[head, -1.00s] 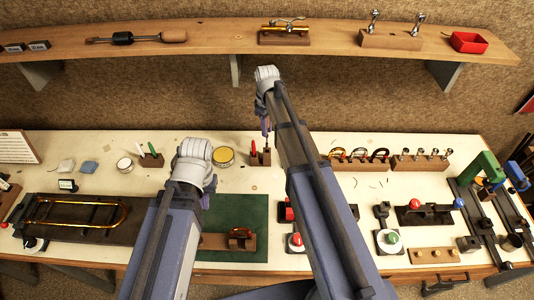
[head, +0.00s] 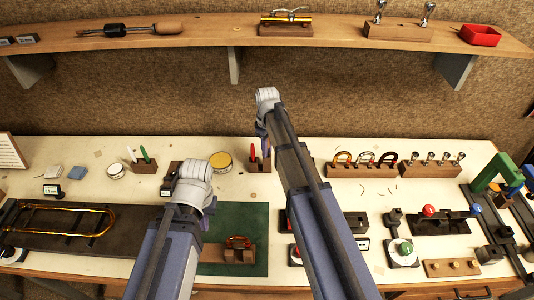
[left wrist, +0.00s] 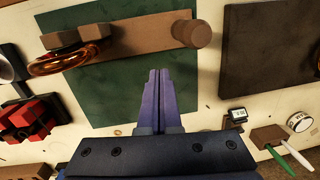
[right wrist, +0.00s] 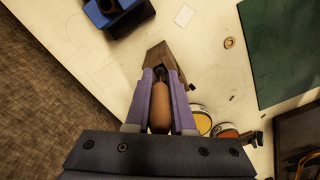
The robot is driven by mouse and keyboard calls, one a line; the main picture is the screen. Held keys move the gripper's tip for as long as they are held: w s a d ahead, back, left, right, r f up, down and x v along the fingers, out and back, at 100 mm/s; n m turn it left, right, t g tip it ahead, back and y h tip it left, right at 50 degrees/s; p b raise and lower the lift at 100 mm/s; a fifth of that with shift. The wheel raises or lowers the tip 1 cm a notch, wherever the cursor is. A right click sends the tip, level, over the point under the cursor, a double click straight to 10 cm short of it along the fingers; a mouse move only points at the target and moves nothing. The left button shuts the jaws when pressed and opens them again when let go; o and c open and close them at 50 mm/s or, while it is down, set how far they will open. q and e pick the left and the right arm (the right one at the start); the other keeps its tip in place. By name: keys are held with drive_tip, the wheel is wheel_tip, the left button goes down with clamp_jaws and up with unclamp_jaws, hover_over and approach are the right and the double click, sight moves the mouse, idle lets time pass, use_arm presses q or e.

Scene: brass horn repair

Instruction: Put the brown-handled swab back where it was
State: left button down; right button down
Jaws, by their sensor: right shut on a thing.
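The brown-handled swab (right wrist: 160,106) is between the fingers of my right gripper (right wrist: 160,75), which is shut on its handle. Its dark lower end points at a small wooden block (right wrist: 160,57) just beyond; I cannot tell how far it is inside. In the head view my right gripper (head: 263,137) is over the small wooden block (head: 260,166), where a red-handled piece (head: 252,152) stands on the left. My left gripper (left wrist: 159,75) is shut and empty above the green mat (left wrist: 120,85); in the head view its fingers are mostly hidden by its wrist.
A yellow-lidded tin (head: 221,161) stands left of the block. A rack of curved brass pieces (head: 361,170) stands to its right, beyond my right arm. A wooden block with a brass part (left wrist: 125,42) lies on the mat near my left gripper. A shelf (head: 210,42) runs behind.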

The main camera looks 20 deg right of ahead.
drive_tip(key=shift+r, duration=0.1)
drive_tip(key=shift+f, duration=0.25)
drive_tip(key=c, duration=0.8)
unclamp_jaws()
drive_tip(key=shift+o, duration=0.2)
drive_tip(key=shift+r, duration=0.1)
wheel_tip(320, 180, up, 12)
drive_tip(key=p, duration=1.2)
drive_tip(key=shift+r, duration=0.2)
drive_tip(key=s+a+m, duration=0.1)
drive_tip(key=s+a, duration=0.3)
drive_tip(key=s, duration=0.4)
drive_tip(key=s+a+m, duration=0.1)
drive_tip(key=s+a, duration=0.4)
drive_tip(key=s, duration=0.3)
drive_tip(key=s+a+m+h, duration=0.1)
drive_tip(key=s+a, duration=0.3)
drive_tip(key=s, duration=0.4)
drive_tip(key=shift+s+a+m, duration=0.15)
drive_tip(key=shift+a+m, duration=0.05)
drive_tip(key=shift+m, duration=0.3)
